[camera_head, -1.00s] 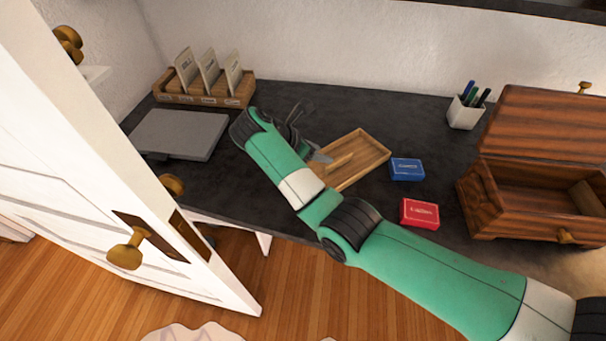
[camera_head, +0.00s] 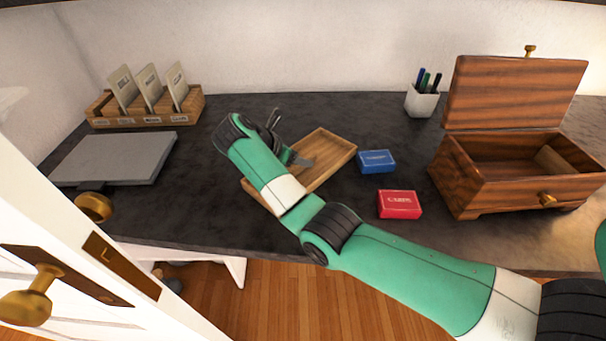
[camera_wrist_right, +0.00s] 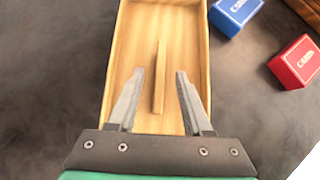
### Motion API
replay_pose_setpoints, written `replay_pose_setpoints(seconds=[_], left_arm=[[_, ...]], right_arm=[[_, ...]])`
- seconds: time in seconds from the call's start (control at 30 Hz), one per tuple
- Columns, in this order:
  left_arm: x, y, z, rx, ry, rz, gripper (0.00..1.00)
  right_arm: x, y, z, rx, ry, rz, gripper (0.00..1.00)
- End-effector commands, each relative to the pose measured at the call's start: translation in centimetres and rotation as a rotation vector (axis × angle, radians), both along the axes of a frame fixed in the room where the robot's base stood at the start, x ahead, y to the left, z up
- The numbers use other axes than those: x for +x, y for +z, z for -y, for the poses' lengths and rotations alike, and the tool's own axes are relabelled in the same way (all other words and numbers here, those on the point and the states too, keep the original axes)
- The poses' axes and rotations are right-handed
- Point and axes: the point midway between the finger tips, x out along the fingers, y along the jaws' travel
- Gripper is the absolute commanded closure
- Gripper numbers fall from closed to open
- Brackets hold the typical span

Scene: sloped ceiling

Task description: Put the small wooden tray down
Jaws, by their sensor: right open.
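The small wooden tray (camera_head: 335,148) lies on the dark desktop in the head view, partly hidden behind my right arm. In the right wrist view the tray (camera_wrist_right: 187,40) runs away from my right gripper (camera_wrist_right: 155,85). A thin upright strip of wood (camera_wrist_right: 160,78) stands along its middle. My right gripper's fingers are apart, one on each side of the strip's near part, over the tray. No gap between the tray and the desk shows. In the head view the right gripper (camera_head: 300,158) is mostly hidden by its own wrist. My left gripper is not seen.
A blue box (camera_head: 377,161) and a red box (camera_head: 399,204) lie right of the tray. An open wooden chest (camera_head: 480,190) stands farther right, a pen cup (camera_head: 421,102) behind. A card rack (camera_head: 145,113) and grey flat device (camera_head: 115,158) are left. A white door (camera_head: 75,300) is front left.

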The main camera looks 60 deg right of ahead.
Motion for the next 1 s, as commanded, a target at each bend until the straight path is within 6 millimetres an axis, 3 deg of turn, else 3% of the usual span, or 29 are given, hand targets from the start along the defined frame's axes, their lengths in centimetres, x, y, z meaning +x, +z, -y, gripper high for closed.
replay_pose_setpoints(seconds=[0.1, 0.37, 0.63, 1.0], left_arm=[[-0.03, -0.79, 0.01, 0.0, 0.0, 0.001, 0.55], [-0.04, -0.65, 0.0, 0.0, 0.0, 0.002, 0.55], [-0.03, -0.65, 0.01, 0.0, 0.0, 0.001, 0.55], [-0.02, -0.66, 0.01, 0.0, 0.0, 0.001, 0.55]], right_arm=[[-0.46, -1.64, 1.38, 0.0, -0.002, -0.001, 0.5], [-0.49, -1.7, 1.67, 0.0, 0.001, 0.001, 0.52], [-0.49, -1.7, 1.65, 0.0, 0.001, 0.001, 1.0], [-0.48, -1.65, 1.66, 0.0, 0.0, 0.001, 1.0]])
